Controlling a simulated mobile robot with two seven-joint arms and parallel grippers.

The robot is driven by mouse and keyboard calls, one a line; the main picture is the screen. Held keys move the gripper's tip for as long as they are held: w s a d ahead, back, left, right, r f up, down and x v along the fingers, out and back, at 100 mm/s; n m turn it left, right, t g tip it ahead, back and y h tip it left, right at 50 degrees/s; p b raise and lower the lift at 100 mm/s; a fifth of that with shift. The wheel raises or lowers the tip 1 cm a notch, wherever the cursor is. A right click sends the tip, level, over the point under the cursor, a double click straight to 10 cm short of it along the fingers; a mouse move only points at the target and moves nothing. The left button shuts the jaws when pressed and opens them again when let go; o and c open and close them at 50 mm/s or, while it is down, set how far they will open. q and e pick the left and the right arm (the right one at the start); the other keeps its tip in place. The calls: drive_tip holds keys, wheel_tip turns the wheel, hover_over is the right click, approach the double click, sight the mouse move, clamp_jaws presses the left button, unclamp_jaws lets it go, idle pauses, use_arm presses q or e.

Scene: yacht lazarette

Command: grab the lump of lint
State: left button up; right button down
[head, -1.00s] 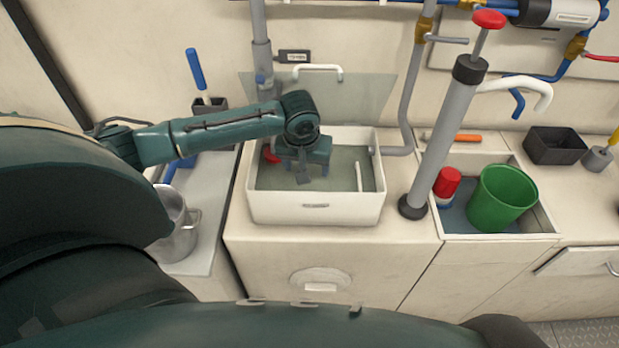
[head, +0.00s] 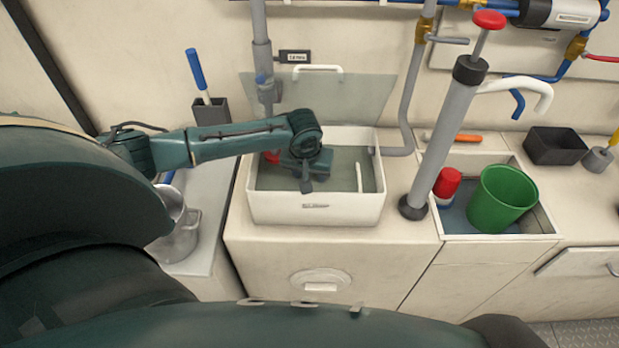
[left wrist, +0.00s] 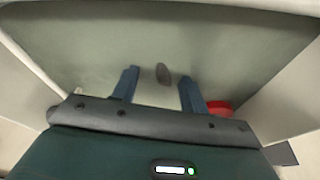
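A small dark grey-brown lump, which looks like the lint (left wrist: 163,73), shows in the left wrist view against the grey-green bottom of the white box. It lies ahead of and between the two blue fingers of my left gripper (left wrist: 158,88), closer to the picture's middle than to either side. The fingers are wide apart with nothing between them. In the head view my left gripper (head: 307,180) reaches down into the open white box (head: 315,213); the lump cannot be made out there. My right gripper is not in view.
A red object (left wrist: 218,107) is in the box beside the right-hand finger in the wrist view. A white pipe (head: 358,177) stands in the box's right part. The clear lid (head: 350,95) is raised behind. A grey pump (head: 440,140) and green bucket (head: 502,198) stand right.

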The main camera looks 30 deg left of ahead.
use_arm(q)
drive_tip(key=c, duration=0.4)
